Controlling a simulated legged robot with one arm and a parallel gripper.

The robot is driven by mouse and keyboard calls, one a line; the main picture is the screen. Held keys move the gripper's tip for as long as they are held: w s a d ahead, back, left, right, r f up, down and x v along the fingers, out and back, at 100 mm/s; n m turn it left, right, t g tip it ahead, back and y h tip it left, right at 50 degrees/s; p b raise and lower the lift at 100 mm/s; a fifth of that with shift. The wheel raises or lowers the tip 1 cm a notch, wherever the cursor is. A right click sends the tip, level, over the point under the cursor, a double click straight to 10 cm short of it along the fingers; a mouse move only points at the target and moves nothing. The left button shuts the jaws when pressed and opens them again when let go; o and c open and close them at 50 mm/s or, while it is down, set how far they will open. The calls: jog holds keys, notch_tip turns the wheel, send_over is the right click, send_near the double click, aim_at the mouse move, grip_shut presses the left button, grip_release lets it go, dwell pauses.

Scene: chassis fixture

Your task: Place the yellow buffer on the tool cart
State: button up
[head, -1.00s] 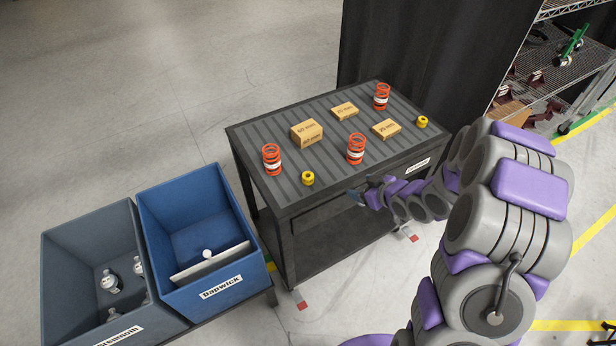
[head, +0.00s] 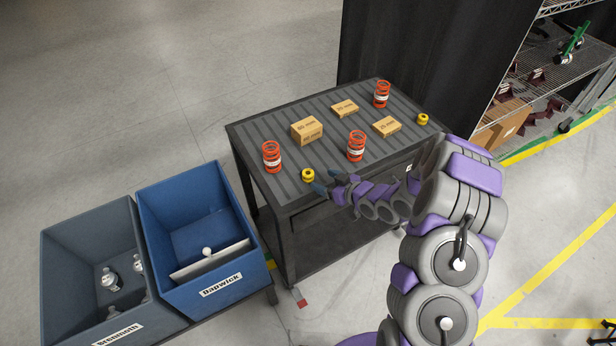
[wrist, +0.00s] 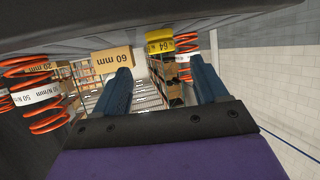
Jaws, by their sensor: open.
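Two yellow buffers rest on the dark ribbed top of the tool cart (head: 262,139). The near buffer (head: 308,175) stands close to the front edge, and the far buffer (head: 423,119) is near the right corner. My gripper (head: 327,181) is open and empty, just right of the near buffer at the cart's front edge. In the wrist view, a yellow buffer marked 64 (wrist: 160,42) lies ahead, between the lines of the two spread blue fingers (wrist: 163,85). The fingers appear apart from it.
Red springs stand on the cart, one left of the near buffer (head: 272,157) and one behind my gripper (head: 356,146). Cardboard boxes, including a 60 mm box (head: 307,130), lie farther back. A blue bin (head: 160,215) and a grey bin (head: 60,262) stand at left.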

aim_at(311, 175)
jog(key=x, duration=0.3)
jog(key=shift+w+a, duration=0.15)
jog(key=shift+b+x, duration=0.65)
jog(key=shift+x, duration=2)
jog(key=shift+f, duration=0.1)
jog(key=shift+c, duration=0.3)
jog(key=c, duration=1.1)
